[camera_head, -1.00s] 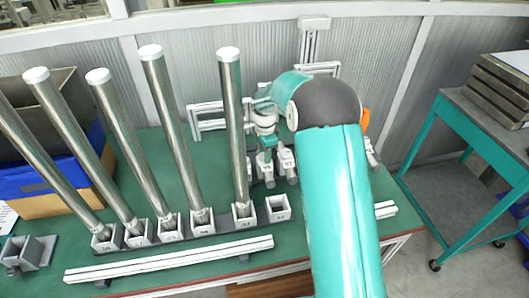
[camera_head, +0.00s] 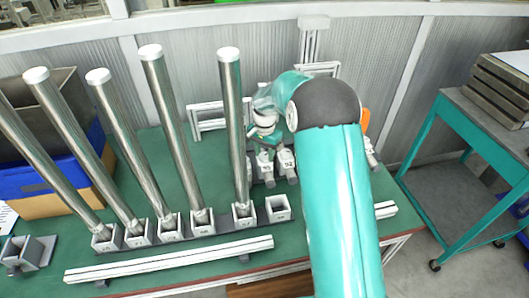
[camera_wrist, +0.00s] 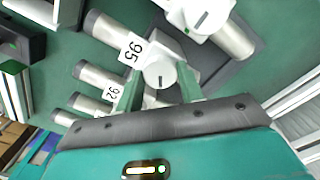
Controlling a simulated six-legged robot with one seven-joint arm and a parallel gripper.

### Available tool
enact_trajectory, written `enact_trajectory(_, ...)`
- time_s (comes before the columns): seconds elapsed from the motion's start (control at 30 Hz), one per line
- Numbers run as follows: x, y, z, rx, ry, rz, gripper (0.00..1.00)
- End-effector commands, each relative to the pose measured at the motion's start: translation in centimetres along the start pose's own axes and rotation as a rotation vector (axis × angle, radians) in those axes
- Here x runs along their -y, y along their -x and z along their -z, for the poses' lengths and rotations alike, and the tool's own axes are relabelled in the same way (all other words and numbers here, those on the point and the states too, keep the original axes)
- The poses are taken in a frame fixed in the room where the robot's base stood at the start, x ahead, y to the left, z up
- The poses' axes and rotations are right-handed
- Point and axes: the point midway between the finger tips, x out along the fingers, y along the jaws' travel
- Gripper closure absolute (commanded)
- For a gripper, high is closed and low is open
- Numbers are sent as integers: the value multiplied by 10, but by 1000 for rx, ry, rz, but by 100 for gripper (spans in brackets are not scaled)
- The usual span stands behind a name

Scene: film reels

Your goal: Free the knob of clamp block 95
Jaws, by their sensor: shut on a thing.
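Clamp block 95 shows in the wrist view by its white number plate (camera_wrist: 132,49), between a metal cylinder (camera_wrist: 106,28) and a round white knob (camera_wrist: 160,68). The knob has a short dark mark on its face. My gripper (camera_wrist: 160,90) is shut on this knob, with one green finger on each side of it. In the head view, plate 95 (camera_head: 266,169) stands at the back of the bench, left of plate 92 (camera_head: 287,164), with my gripper (camera_head: 264,141) just above. The knob is hidden there by my gripper and wrist.
Another white knob (camera_wrist: 201,18) with a slanted dark mark sits close by in the wrist view. Block 92 (camera_wrist: 114,93) is on the other side. Tall metal tubes (camera_head: 232,130) stand in numbered sockets left of my arm; one socket (camera_head: 278,208) is empty.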

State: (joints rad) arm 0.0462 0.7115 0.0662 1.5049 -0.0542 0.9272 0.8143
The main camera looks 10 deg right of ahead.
Motion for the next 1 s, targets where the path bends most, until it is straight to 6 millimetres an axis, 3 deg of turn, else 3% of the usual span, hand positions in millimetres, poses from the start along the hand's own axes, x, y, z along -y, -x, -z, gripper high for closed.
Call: enact_trajectory(1.0,0,1,0,0,966,1,85)
